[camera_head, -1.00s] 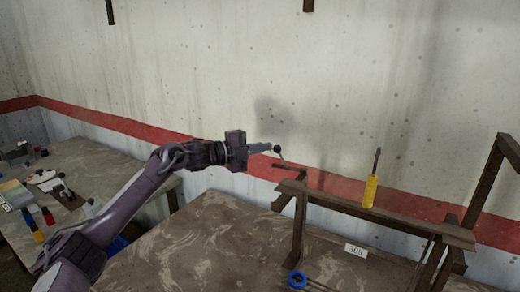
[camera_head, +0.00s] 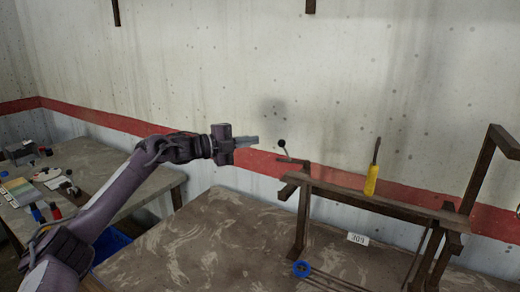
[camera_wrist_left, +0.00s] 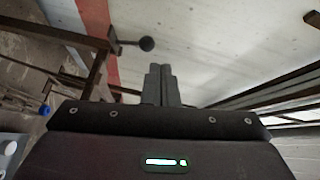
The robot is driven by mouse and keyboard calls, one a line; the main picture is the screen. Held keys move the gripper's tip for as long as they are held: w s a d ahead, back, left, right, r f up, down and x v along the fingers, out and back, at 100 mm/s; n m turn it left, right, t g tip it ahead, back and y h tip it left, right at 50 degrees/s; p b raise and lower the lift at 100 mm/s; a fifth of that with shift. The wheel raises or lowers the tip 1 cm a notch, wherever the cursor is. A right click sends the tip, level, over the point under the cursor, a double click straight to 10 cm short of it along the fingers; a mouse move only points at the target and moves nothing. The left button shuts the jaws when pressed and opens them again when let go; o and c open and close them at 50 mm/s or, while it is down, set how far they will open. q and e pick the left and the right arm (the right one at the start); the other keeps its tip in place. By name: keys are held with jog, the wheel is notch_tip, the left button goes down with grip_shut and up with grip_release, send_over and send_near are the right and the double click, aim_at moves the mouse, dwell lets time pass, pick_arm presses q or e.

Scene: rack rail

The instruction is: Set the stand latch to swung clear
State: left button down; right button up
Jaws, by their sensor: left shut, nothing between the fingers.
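The stand latch (camera_head: 285,152) is a thin dark lever with a black ball knob. It sits at the left end of the dark rack stand (camera_head: 380,203), with its knob end pointing up. My left gripper (camera_head: 257,140) is shut and empty, a short gap to the left of the knob and level with it. In the left wrist view the shut fingers (camera_wrist_left: 161,84) point ahead, and the latch knob (camera_wrist_left: 146,44) shows just beyond and left of them, apart from them. My right gripper is out of view.
A yellow-handled screwdriver (camera_head: 371,180) stands on the rail. A label marked 309 (camera_head: 357,239) and a blue ring (camera_head: 301,268) are below it. A side table (camera_head: 150,185) with small items is at left. The tabletop left of the stand is clear.

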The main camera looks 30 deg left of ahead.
pick_arm(q)
jog(key=a+b, duration=0.1)
jog(key=a, duration=0.6)
jog(key=shift+s+f, duration=0.25)
jog(key=shift+s, duration=0.1)
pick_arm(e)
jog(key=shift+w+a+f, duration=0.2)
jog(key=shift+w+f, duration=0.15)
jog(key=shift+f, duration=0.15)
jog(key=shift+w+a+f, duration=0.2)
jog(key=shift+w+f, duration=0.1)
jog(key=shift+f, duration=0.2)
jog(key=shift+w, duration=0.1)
